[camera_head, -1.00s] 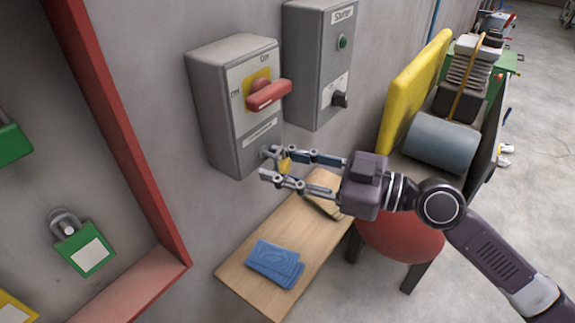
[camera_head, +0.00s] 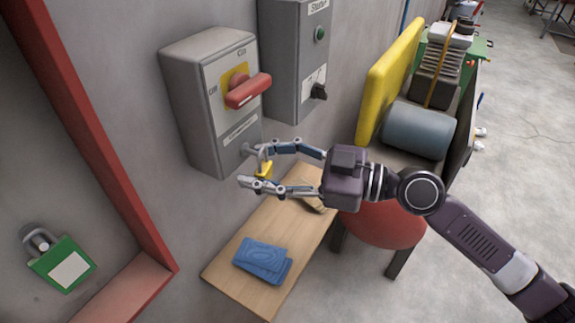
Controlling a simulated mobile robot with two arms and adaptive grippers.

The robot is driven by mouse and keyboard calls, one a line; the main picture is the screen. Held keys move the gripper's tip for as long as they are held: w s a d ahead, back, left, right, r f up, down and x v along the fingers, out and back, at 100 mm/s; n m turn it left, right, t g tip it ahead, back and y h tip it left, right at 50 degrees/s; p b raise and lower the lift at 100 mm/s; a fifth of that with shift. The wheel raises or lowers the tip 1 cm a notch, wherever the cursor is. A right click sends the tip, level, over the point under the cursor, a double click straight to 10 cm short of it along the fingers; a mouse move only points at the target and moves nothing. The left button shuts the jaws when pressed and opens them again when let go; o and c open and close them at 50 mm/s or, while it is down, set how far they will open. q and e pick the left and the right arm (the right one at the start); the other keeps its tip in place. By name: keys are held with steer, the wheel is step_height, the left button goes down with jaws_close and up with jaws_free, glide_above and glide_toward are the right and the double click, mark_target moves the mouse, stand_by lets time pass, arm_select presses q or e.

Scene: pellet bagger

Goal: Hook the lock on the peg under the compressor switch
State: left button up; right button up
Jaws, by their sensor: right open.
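The compressor switch (camera_head: 205,105) is a grey wall box with a red handle (camera_head: 248,90) on a yellow plate. A short grey peg (camera_head: 247,149) sticks out at its lower front. A small yellow lock (camera_head: 264,170) is just under and beside the peg, its grey shackle up at the peg. The shackle appears to be on the peg, but the fingers partly hide the contact. My right gripper (camera_head: 253,168) is open, with one finger above and one below the lock. My left gripper is out of view.
A green padlock (camera_head: 62,264) hangs in the red-framed board (camera_head: 112,140) at left. A grey starter box (camera_head: 297,60) is right of the switch. Below are a wooden bench (camera_head: 222,270) with blue cloths (camera_head: 263,261) and a red stool (camera_head: 380,225).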

steer(key=f+v, duration=0.1)
steer(key=v, duration=1)
steer(key=w+d+f+m+t+h, duration=0.2)
steer(key=w+d+f+m+h, duration=0.35)
steer(key=f, duration=0.65)
steer(key=w+d+f+m+t+h, duration=0.2)
steer(key=w+d+f+m+t, duration=0.15)
steer(key=w+d+f, duration=0.65)
steer(key=s+d+f+m+g+h, duration=0.1)
steer(key=s+d+f+m+h, duration=0.3)
steer(key=f, duration=0.8)
steer(key=s+d+f+g+h, duration=0.15)
steer(key=s+f, duration=0.35)
steer(key=f, duration=0.8)
steer(key=s+f+m+g+h, duration=0.2)
steer(key=s+f+g, duration=0.2)
steer(key=s+f, duration=1.4)
steer(key=s+a+f+g, duration=0.2)
steer(key=s+f, duration=0.3)
steer(key=s, duration=0.7)
steer(key=s+a+f+n+g+h, duration=0.1)
steer(key=s+a+f, duration=0.4)
steer(key=s, duration=0.8)
steer(key=shift+f+g, duration=0.25)
steer(key=shift+g, duration=0.35)
